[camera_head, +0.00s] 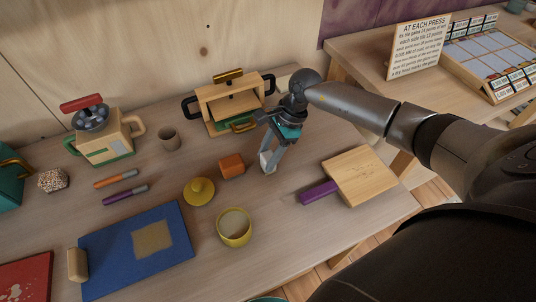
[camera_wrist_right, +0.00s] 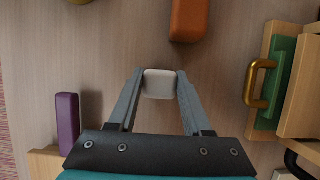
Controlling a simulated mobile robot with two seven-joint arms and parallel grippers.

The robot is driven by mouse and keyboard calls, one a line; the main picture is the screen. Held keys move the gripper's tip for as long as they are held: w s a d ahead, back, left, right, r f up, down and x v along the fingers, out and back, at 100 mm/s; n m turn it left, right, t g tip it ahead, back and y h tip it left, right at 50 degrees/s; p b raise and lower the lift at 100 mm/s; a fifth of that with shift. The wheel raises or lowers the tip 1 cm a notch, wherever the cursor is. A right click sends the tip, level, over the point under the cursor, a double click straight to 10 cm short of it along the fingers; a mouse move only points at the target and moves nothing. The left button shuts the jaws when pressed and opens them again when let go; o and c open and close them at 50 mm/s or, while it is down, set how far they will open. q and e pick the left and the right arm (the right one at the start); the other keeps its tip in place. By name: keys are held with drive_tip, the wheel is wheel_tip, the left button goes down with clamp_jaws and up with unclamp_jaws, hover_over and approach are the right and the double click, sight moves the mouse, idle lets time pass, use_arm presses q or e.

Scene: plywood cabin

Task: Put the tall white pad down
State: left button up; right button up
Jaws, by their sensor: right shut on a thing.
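The tall white pad (camera_head: 267,158) is between the fingertips of my right gripper (camera_head: 270,165), which is shut on it. In the right wrist view the pad (camera_wrist_right: 159,84) shows as a pale, rounded block held between both fingers of the gripper (camera_wrist_right: 159,88). In the head view the pad is low over the wooden table (camera_head: 290,215). I cannot tell whether its lower end touches the table. My left gripper is not in view.
An orange block (camera_head: 232,165) is close to the pad's left. A wooden board with a purple handle (camera_head: 360,178) lies to the right, and a yellow pot (camera_head: 234,227) stands in front. A wooden press (camera_head: 230,103) stands behind. Bare tabletop lies between pad and board.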

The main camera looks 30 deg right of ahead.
drive_tip(key=o, duration=1.2)
drive_tip(key=shift+f, duration=0.1)
drive_tip(key=v, duration=1.2)
drive_tip(key=shift+r+p, duration=0.25)
drive_tip(key=shift+p, duration=0.15)
